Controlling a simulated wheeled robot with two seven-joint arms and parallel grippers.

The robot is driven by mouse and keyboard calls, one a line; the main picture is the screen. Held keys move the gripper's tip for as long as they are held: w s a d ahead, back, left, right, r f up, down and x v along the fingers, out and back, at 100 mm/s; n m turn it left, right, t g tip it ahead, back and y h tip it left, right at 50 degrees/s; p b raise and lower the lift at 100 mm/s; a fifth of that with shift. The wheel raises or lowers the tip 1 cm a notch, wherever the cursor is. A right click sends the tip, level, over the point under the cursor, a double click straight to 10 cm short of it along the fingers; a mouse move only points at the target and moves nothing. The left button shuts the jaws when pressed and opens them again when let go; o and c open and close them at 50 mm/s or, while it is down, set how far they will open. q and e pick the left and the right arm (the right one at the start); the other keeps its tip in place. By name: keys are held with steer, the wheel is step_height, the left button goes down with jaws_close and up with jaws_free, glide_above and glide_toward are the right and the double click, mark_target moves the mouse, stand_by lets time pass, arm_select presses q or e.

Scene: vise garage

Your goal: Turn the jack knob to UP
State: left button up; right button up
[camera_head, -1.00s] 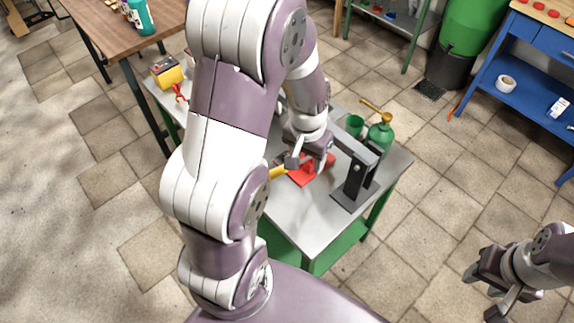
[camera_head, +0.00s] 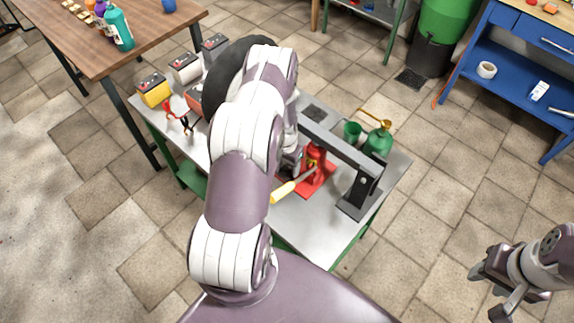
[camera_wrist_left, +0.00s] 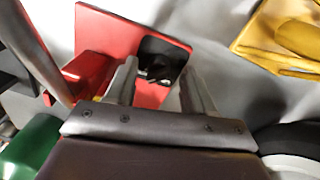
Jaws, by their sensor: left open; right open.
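The red jack (camera_head: 316,160) stands on the grey tabletop under a dark press-like frame, with a yellow-handled lever (camera_head: 284,190) reaching out to the left. In the left wrist view, its red base (camera_wrist_left: 105,35) bears a black panel (camera_wrist_left: 165,48) with a small dark part on it, probably the knob. I cannot read any marking there. My left gripper (camera_wrist_left: 160,72) is open, pointing at this panel, with one finger on each side of the small part. Contact cannot be told. In the head view my arm partly hides the gripper, left of the jack. My right gripper (camera_head: 487,290) is open and empty, over the floor.
The dark frame (camera_head: 358,180) stands close to the jack's right. A green oil can (camera_head: 379,140) and green cup (camera_head: 352,132) stand behind it. A black tyre (camera_head: 228,75), boxy batteries (camera_head: 153,90) and red-black clamps (camera_head: 178,117) crowd the table's left.

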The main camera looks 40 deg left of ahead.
arm_select(q)
steer(key=shift+d+f, duration=0.15)
steer(key=shift+f, duration=0.1)
steer(key=shift+f, duration=0.1)
jaws_close()
